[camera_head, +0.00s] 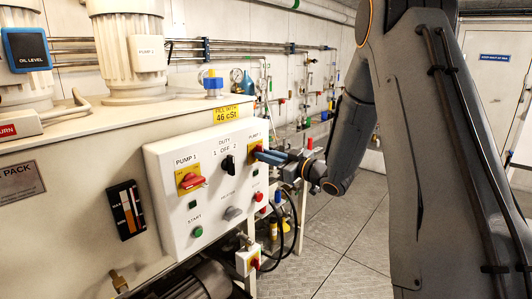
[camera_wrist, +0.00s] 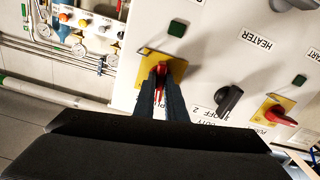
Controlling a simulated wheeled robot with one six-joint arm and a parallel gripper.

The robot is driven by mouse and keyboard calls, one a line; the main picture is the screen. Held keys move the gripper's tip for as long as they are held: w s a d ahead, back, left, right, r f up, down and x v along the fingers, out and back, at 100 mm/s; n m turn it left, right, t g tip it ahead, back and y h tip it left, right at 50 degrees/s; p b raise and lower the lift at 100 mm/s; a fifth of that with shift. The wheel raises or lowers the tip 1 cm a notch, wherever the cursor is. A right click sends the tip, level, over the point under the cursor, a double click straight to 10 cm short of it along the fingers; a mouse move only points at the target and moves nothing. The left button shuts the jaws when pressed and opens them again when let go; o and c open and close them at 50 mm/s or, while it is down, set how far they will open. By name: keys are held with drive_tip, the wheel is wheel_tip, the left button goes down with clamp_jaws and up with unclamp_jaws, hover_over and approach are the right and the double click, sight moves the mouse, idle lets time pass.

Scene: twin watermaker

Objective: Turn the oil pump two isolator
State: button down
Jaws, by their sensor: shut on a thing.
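The oil pump two isolator is a red rotary handle on a yellow plate at the right end of the white control panel, under the PUMP 2 label. Its yellow plate (camera_head: 254,148) is partly hidden behind my gripper (camera_head: 264,156) in the head view. In the wrist view the red handle (camera_wrist: 161,70) sits between the two fingers of my gripper (camera_wrist: 162,90), which is shut on it. The plate (camera_wrist: 178,68) shows around the fingertips. The fingers hide most of the handle, so its exact angle is hard to tell.
The white panel (camera_head: 206,216) also carries the red pump one isolator (camera_head: 191,181), a black duty switch (camera_head: 228,165) and a green start button (camera_head: 198,231). A small box with a red knob (camera_head: 254,262) hangs below. Hoses and pipework stand to the right; the floor (camera_head: 345,240) there is clear.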

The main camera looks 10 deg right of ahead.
drive_tip(key=shift+m+p, duration=0.4)
drive_tip(key=shift+m, duration=0.5)
drive_tip(key=c, duration=1.8)
unclamp_jaws()
drive_tip(key=b+v, duration=0.2)
drive_tip(key=v, duration=0.6)
drive_tip(key=shift+w, duration=0.1)
